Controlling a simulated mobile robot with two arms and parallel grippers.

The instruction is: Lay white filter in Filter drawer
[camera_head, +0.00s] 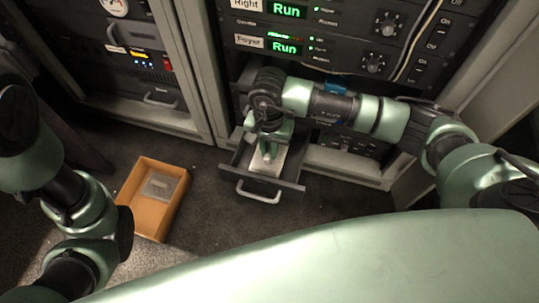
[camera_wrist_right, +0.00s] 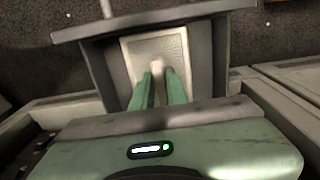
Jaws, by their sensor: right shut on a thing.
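The white filter (camera_wrist_right: 165,52) is a flat pale rectangular panel with a small knob in its middle. It is inside the open filter drawer (camera_wrist_right: 222,45), within its walls; I cannot tell whether it rests on the drawer floor. In the head view the filter (camera_head: 266,163) shows below my right gripper (camera_head: 268,150), and the drawer (camera_head: 291,188) is pulled out from the rack. My right gripper (camera_wrist_right: 159,75) is shut on the filter's knob. My left arm is at the left edge of the head view; its gripper is not clearly visible.
A cardboard box (camera_head: 143,215) with a grey translucent item (camera_head: 160,187) inside stands on the floor left of the drawer. Rack units with "Run" displays (camera_head: 285,47) are above the drawer. A second rack (camera_head: 135,75) stands at left. Carpet in front of the drawer is clear.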

